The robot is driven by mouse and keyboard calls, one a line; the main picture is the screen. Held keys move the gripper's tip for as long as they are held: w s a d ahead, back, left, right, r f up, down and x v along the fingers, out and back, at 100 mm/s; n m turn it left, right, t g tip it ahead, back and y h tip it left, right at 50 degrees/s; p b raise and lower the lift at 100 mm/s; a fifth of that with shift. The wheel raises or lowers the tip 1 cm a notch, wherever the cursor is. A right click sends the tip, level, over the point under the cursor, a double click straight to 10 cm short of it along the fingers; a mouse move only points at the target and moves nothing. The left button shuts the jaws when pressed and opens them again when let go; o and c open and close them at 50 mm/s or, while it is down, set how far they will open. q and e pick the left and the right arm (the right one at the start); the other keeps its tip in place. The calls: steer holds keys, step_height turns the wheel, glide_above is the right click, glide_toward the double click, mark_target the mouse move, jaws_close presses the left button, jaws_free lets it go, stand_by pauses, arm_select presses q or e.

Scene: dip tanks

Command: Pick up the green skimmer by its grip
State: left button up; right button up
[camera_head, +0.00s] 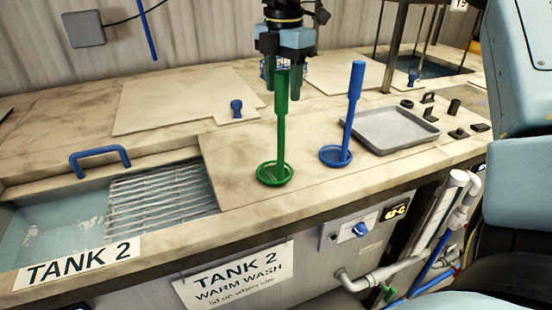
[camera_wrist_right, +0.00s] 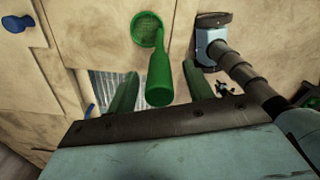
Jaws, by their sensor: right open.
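The green skimmer (camera_head: 280,105) stands upright on the pale board, its round basket (camera_head: 275,174) down and its thick grip up. My right gripper (camera_head: 284,72) is above and behind the grip in the head view, fingers pointing down and apart. In the right wrist view the skimmer's grip (camera_wrist_right: 160,75) shows between the two green fingers of my right gripper (camera_wrist_right: 160,88), with a gap on each side. No contact shows. I cannot tell how deep the grip reaches between the fingers. My left gripper is out of view.
A blue skimmer (camera_head: 354,95) stands upright just right of the green one. A grey tray (camera_head: 398,128) and small dark parts lie further right. Tank 2 (camera_head: 60,212) is open at left, with a wire rack (camera_head: 160,195). A blue-knobbed lid (camera_head: 180,100) lies behind.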

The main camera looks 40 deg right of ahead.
steer(key=shift+f, duration=0.75)
jaws_close()
steer(key=shift+w+r, duration=0.1)
